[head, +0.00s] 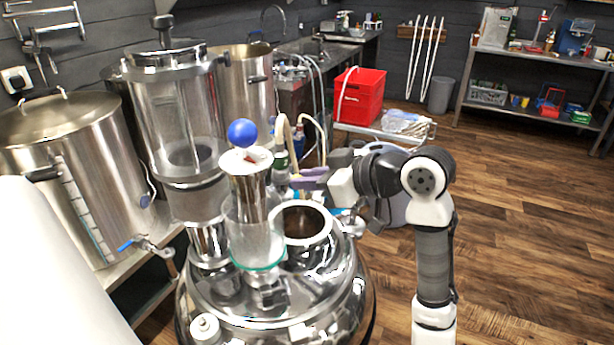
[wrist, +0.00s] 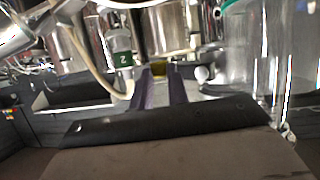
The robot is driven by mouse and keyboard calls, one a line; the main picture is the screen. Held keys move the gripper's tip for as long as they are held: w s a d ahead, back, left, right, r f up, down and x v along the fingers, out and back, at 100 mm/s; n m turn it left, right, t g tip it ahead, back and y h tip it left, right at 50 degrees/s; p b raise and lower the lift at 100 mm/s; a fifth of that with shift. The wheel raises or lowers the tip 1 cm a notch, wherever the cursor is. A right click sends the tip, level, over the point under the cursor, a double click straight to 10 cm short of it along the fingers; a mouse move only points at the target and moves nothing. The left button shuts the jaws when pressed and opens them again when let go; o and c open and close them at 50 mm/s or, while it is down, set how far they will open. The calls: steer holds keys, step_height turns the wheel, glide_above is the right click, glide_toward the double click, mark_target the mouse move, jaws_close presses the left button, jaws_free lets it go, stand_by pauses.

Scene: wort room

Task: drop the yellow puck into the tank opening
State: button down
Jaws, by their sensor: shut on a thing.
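The steel tank (head: 225,312) stands in the lower middle of the head view. Its round opening (head: 305,220) has a raised open neck on the right part of the lid. My gripper (head: 300,180) reaches in from the right, with purple fingers just beyond the opening in the picture. I cannot make out the puck in the head view.
A glass and steel fitting with a blue ball (head: 242,132) rises from the lid left of the opening. A tall glass cylinder (head: 180,110) and steel kettles (head: 75,170) stand left. Hoses and bottles crowd behind my fingers. A red crate (head: 360,95) stands farther back.

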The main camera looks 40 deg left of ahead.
mark_target(310, 212)
step_height(310, 212, down, 8)
steer(key=b, duration=0.5)
steer(key=shift+r, duration=0.2)
steer(key=shift+d, duration=0.1)
steer(key=c, duration=1.3)
jaws_free()
steer(key=b+v, duration=0.2)
steer(key=v, duration=1.2)
steer(key=shift+w+f, duration=0.1)
steer(key=shift+w, duration=0.05)
